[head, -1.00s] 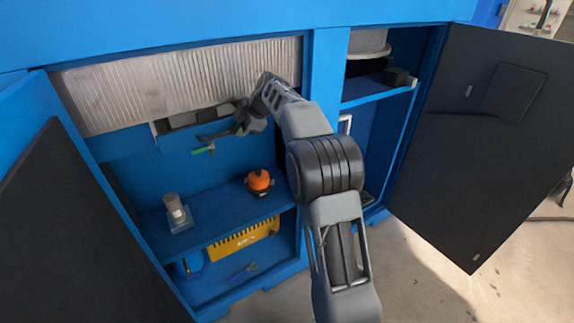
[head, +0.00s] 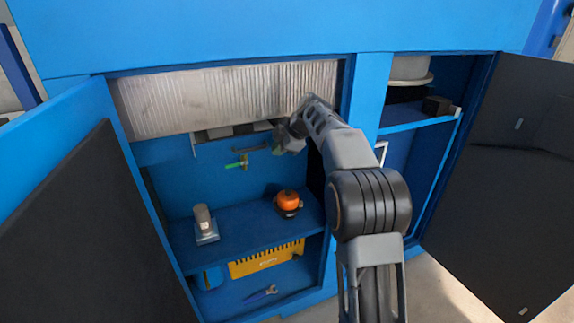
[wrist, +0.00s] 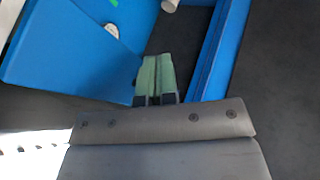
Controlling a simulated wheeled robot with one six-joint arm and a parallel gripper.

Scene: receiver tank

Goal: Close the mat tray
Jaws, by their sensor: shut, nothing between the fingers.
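The mat tray (head: 230,95) appears to be the wide, ribbed light-grey panel at the top of the left cabinet bay. Its lower edge lies above the open shelf space. My gripper (head: 283,141) is just below the right part of that edge; I cannot tell whether it touches the tray. In the wrist view my gripper (wrist: 155,78) shows its green finger pads together with nothing between them, in front of blue panels. The ribbed tray cannot be made out in the wrist view.
A dark-lined door (head: 90,230) stands open at left, another (head: 510,180) at right. A green-handled tool (head: 237,164) is left of my gripper. An orange round object (head: 288,200) and a grey cylinder on a base (head: 204,222) stand on the shelf. A yellow toothed piece (head: 265,258) is lower.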

